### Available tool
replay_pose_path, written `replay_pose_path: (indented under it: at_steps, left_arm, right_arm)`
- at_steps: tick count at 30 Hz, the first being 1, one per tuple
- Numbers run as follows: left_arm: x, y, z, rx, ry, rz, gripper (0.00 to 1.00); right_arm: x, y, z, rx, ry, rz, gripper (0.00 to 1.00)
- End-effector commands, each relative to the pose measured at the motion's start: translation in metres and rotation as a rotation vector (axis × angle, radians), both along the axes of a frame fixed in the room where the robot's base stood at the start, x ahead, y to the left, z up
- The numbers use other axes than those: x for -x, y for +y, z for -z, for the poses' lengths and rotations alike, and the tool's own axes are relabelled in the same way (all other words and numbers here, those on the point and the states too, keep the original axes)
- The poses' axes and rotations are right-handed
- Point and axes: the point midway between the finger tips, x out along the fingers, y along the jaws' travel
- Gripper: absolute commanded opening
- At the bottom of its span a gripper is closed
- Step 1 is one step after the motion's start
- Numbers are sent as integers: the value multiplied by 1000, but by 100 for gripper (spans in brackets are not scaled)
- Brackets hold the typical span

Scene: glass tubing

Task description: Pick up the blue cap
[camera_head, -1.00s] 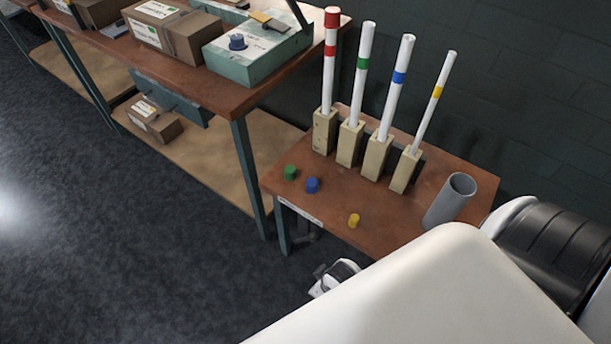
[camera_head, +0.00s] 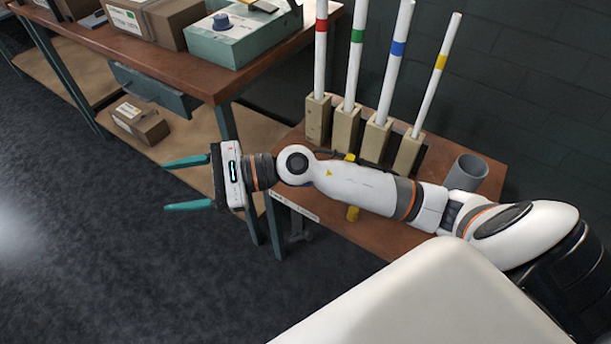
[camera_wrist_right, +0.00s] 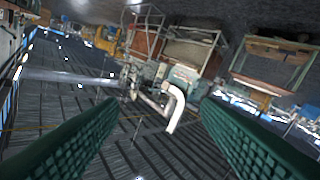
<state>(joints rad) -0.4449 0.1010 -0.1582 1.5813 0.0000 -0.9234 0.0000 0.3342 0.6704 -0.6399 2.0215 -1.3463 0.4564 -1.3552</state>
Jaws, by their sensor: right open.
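The blue cap is not visible now; my right arm lies across the small table where it stood. My right gripper (camera_head: 172,185) is open and empty, its two green fingers apart and pointing left, past the table's left edge and over the floor. In the right wrist view the two fingers (camera_wrist_right: 160,110) are spread with nothing between them, and no cap shows. The yellow cap (camera_head: 352,213) shows partly below my forearm. The green cap is hidden too. My left gripper is out of view.
The small brown table (camera_head: 395,238) holds wooden blocks with upright white tubes, including a blue-banded tube (camera_head: 397,60), and a grey cup (camera_head: 467,171). A workbench (camera_head: 215,85) with boxes stands at upper left. A blue knob (camera_head: 221,21) sits on a teal box.

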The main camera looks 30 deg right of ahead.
Motion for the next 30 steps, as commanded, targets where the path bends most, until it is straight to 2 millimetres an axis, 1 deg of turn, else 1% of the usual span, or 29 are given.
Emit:
replay_pose_path:
  at_steps: [1, 2, 3, 4, 5, 6, 7, 8, 9, 12, 15, 17, 19, 27, 30]
  left_arm:
    - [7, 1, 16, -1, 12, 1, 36]
    - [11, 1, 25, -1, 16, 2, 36]
    - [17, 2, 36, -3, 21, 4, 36]
    - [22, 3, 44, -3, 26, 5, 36]
    - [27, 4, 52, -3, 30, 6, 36]
    - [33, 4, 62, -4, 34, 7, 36]
    - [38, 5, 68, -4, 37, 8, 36]
    - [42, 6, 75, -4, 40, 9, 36]
    - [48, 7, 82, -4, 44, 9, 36]
    - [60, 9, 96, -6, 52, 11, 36]
    - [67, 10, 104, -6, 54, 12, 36]
    - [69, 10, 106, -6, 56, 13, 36]
    - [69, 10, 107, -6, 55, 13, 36]
    - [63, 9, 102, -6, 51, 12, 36]
    - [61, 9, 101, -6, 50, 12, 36]
  right_arm:
    - [-3, -8, 22, 216, -128, -74, 58]
    - [-4, -16, 37, 350, -200, -127, 58]
    - [-7, -32, 58, 527, -286, -199, 58]
    - [-11, -47, 72, 660, -344, -254, 58]
    - [-15, -66, 86, 789, -390, -310, 58]
    - [-21, -94, 100, 953, -441, -384, 58]
    - [-25, -115, 108, 1066, -466, -438, 58]
    - [-29, -138, 114, 1175, -484, -492, 58]
    - [-34, -168, 119, 1303, -494, -560, 58]
    - [-41, -231, 120, 1545, -479, -701, 58]
    - [-43, -271, 115, 1681, -442, -792, 58]
    - [-43, -283, 114, 1721, -426, -823, 58]
    - [-43, -289, 119, 1739, -416, -839, 58]
    - [-49, -290, 165, 1736, -416, -842, 58]
    - [-51, -291, 175, 1737, -418, -840, 58]
